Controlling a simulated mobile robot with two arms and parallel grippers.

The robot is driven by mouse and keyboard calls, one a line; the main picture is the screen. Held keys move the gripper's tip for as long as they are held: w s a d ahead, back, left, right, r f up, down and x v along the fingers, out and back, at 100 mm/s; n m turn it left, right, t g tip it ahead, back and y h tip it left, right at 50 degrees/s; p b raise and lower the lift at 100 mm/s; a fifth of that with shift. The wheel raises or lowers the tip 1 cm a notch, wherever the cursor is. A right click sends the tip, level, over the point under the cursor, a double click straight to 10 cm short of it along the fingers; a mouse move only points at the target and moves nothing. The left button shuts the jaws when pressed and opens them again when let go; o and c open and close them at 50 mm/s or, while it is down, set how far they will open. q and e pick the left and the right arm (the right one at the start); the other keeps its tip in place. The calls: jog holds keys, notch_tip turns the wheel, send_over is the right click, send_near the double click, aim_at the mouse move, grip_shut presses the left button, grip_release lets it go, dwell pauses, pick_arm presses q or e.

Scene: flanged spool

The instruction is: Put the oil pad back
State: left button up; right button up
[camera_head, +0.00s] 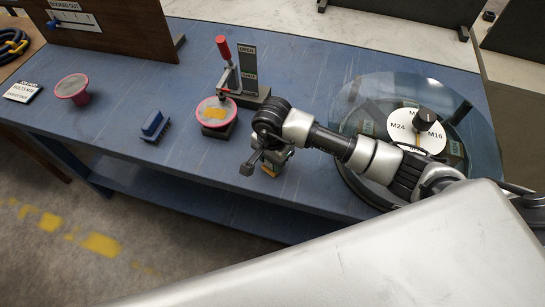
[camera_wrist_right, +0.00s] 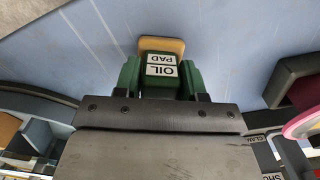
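The oil pad is a dark green block with a white label and a yellow pad. In the right wrist view, the oil pad (camera_wrist_right: 162,72) sits between the fingers of my right gripper (camera_wrist_right: 162,88), with green pieces close against both its sides. In the head view, my right gripper (camera_head: 268,160) is over the table's front part, and the oil pad (camera_head: 272,168) shows partly below it. Whether the pad touches the table is unclear. My left gripper is not in view.
A clamp (camera_head: 248,80) with a red handle stands behind a pink-rimmed spool (camera_head: 215,112). A glass-covered round carousel (camera_head: 470,115) stands right.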

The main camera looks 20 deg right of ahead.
jog(key=o, duration=0.3)
jog(key=shift+o, duration=0.2)
jog(key=shift+r, duration=0.1)
jog(key=shift+r, duration=0.25)
notch_tip(320, 180, up, 10)
jog(key=b, duration=0.2)
jog(key=shift+w+r+b, duration=0.1)
jog(key=shift+r+b, duration=0.15)
jog(key=shift+b, duration=0.05)
jog(key=shift+r, duration=0.6)
